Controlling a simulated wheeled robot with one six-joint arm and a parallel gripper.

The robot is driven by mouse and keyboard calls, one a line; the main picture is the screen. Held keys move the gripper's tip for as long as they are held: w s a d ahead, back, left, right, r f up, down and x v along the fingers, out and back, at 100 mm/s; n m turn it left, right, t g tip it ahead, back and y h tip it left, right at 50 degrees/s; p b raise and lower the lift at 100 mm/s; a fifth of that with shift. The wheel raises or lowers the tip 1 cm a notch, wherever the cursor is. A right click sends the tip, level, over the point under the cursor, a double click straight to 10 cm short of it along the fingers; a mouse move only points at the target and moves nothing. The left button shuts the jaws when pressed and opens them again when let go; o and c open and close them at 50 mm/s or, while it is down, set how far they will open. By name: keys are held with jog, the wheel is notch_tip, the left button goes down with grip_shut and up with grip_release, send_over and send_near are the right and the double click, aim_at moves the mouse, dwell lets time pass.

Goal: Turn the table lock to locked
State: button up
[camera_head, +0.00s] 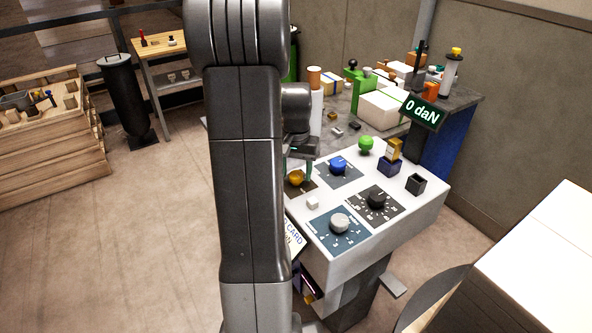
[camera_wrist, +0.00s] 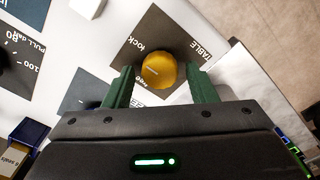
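The table lock is a round yellow knob (camera_wrist: 158,70) on a dark label plate (camera_wrist: 150,38) in the wrist view. The plate reads TABLE and lock, with other words partly hidden. A pale line marks the knob's top. My gripper (camera_wrist: 162,88) is open, with one green finger on each side of the knob and gaps between them and it.
The white console (camera_head: 420,205) also bears a blue knob (camera_head: 338,165), a black dial (camera_head: 377,199), a grey dial (camera_head: 340,223), a green ball knob (camera_head: 366,143) and a small white block (camera_head: 313,203). A display (camera_head: 422,111) reads 0 daN. A cluttered bench (camera_head: 462,97) stands behind.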

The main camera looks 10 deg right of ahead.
aim_at(296, 174)
jog(key=shift+o, duration=0.4)
notch_tip(296, 174, up, 14)
dwell(0.3)
jog(key=shift+f, duration=0.2)
notch_tip(296, 174, down, 14)
jog(key=shift+r, duration=0.15)
dwell(0.4)
dwell(0.3)
